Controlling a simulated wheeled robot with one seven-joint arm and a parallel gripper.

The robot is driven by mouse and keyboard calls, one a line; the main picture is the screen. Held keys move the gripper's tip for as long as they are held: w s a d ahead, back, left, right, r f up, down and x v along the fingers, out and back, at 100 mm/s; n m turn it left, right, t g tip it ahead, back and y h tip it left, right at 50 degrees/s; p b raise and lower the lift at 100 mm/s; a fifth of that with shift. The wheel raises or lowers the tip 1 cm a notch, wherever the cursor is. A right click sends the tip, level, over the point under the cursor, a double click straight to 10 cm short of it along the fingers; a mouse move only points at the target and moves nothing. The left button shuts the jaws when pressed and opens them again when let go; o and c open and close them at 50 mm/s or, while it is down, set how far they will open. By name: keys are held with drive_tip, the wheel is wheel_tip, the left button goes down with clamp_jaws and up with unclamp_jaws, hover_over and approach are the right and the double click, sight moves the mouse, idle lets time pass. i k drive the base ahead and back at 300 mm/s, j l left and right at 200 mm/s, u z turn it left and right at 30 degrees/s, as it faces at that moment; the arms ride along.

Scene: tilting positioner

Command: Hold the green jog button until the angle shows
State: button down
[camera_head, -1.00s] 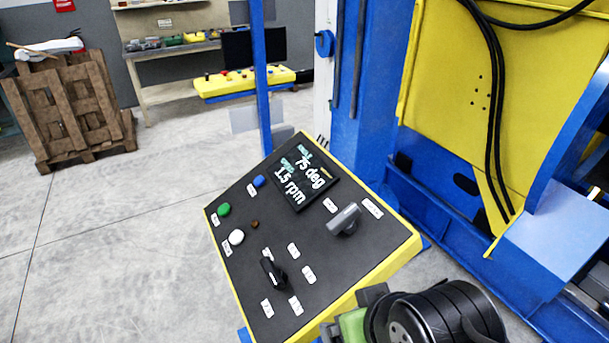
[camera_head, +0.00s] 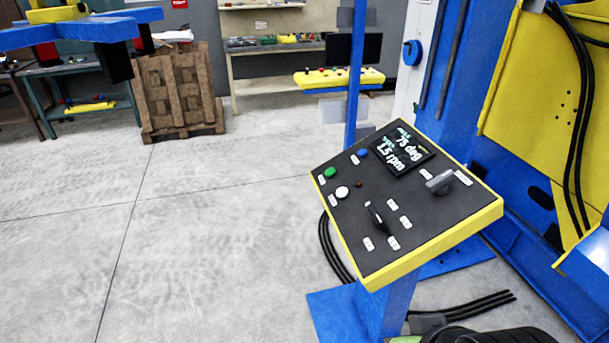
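The control panel (camera_head: 400,240) is a tilted dark plate with a yellow edge on a blue pedestal (camera_head: 375,305). The green button (camera_head: 330,173) is at its left edge, with a white button (camera_head: 342,192) just below and a blue button (camera_head: 362,153) above right. The display (camera_head: 403,150) reads "75 deg" and "1.5 rpm". A black switch (camera_head: 377,216) and a grey handle (camera_head: 439,182) are also on the panel. Nothing touches the green button. A dark, partly green piece of my arm shows at the bottom edge; my gripper's fingers are not in view.
The blue and yellow positioner (camera_head: 540,130) stands right of the panel. A blue and yellow structure (camera_head: 80,28) juts in at the upper left. Wooden pallets (camera_head: 180,95) stand behind. The floor at left is clear.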

sight(329, 173)
drive_tip(key=i+j, duration=0.1)
drive_tip(key=j, duration=1)
drive_tip(key=i+j, duration=0.15)
drive_tip(key=j, duration=0.4)
drive_tip(key=i+j, duration=0.15)
drive_tip(key=i, duration=0.4)
drive_tip(key=i+j, duration=0.2)
drive_tip(key=i, duration=0.3)
drive_tip(key=i+j+u, duration=0.1)
drive_tip(key=i, duration=0.45)
drive_tip(key=i+l, duration=0.3)
drive_tip(key=i, duration=0.1)
